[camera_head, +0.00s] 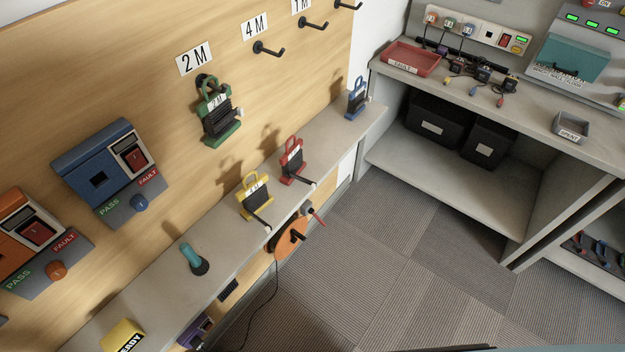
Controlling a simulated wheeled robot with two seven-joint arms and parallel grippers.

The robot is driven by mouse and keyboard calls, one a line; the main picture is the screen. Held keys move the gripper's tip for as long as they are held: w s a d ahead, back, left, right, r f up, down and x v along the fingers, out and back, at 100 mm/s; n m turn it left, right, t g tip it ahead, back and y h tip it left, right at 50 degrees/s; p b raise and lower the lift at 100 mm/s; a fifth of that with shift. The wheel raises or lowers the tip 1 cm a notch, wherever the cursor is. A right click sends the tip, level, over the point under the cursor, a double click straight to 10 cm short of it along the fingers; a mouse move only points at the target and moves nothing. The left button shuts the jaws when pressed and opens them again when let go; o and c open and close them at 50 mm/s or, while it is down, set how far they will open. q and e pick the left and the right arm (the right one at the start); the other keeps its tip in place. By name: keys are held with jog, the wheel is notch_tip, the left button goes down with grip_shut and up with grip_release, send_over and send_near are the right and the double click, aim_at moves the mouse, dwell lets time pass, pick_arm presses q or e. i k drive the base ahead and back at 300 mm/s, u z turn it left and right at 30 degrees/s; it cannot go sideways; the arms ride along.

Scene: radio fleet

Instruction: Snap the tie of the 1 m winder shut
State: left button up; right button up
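Three winders stand on the narrow wall shelf: a yellow one (255,196), a red one (292,160) and a blue one (356,98) farthest back. Each has dark cord wound on it. Their labels are too small to read surely, so I cannot tell which is the 1 m winder. A dark strap sticks out to the lower right from the yellow and red winders, seemingly open. The blue winder's tie is too small to judge. A green winder (219,116) marked 2M hangs on the wall under the 2 M sign. Neither of my grippers is in view.
Empty hooks (270,49) are beside the 4 M and 1 M signs. A teal-topped object (192,258) and a yellow block (123,335) occupy the near shelf (222,240). An orange disc (291,238) sits below its edge. A workbench (455,90) with a red tray (411,58) is at right; carpet between is clear.

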aim_at(314, 185)
jog(key=z, duration=1.05)
jog(key=k, duration=0.7)
jog(key=z, duration=0.15)
